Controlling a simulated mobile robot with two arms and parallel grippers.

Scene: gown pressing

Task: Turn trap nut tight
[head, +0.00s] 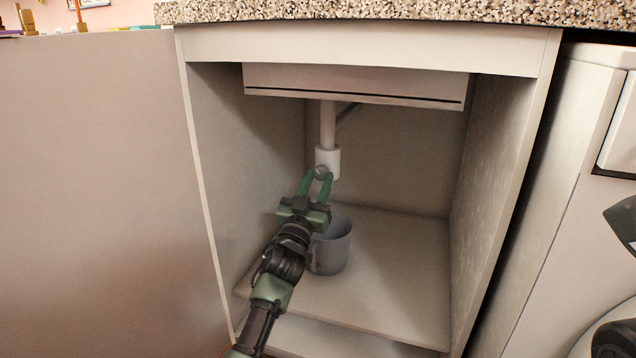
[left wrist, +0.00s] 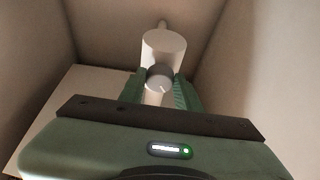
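The trap nut (head: 321,172) is a small round grey knob on the front of the white trap body (head: 328,158), below a white drain pipe (head: 328,122) inside the cabinet. In the left wrist view the nut (left wrist: 159,77) shows a light mark on its face, with the white trap (left wrist: 164,48) behind it. My left gripper (head: 320,178) has its green fingers on either side of the nut; in the left wrist view the fingers (left wrist: 160,88) flank it closely and seem to touch it.
A grey bucket (head: 332,246) stands on the cabinet floor (head: 395,270) beneath the trap, close behind my left wrist. The cabinet side walls and the sink's underside (head: 355,82) bound the space. A white washing machine (head: 570,180) stands at right. The floor right of the bucket is clear.

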